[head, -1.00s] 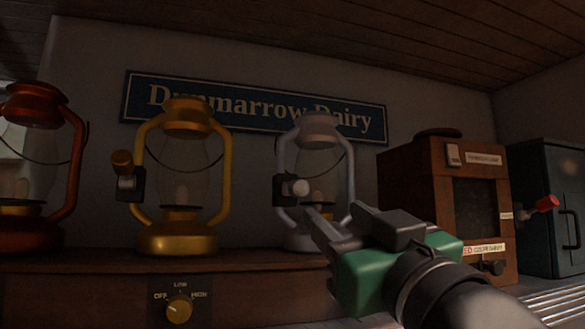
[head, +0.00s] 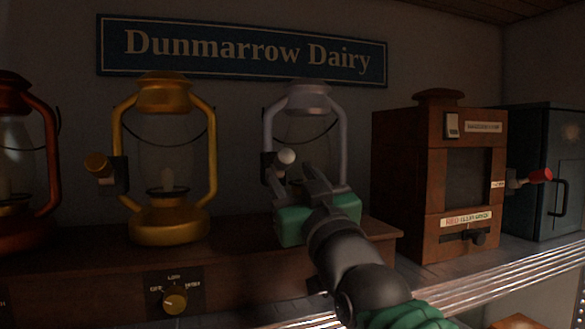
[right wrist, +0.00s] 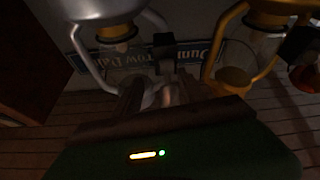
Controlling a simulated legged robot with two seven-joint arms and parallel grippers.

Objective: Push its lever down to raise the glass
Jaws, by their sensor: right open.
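A pale grey lantern (head: 341,140) stands on a wooden shelf, with a dark lever block and a round white lever knob (head: 287,157) on its left side. My right gripper (head: 296,174) is in front of this lantern, its open fingertips just below and beside the knob. I cannot tell whether they touch it. The gripper hides the lantern's base. In the dim right wrist view the pale lantern (right wrist: 143,57) shows at upper left, with the dark lever block (right wrist: 176,50) by the fingers. My left gripper is not in view.
A yellow lantern (head: 168,226) with a brown lever knob (head: 97,163) stands left, and a red lantern (head: 50,165) at the left edge. A shelf dial (head: 175,303) is below. A wooden box (head: 405,180) and dark cabinet (head: 540,170) stand right.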

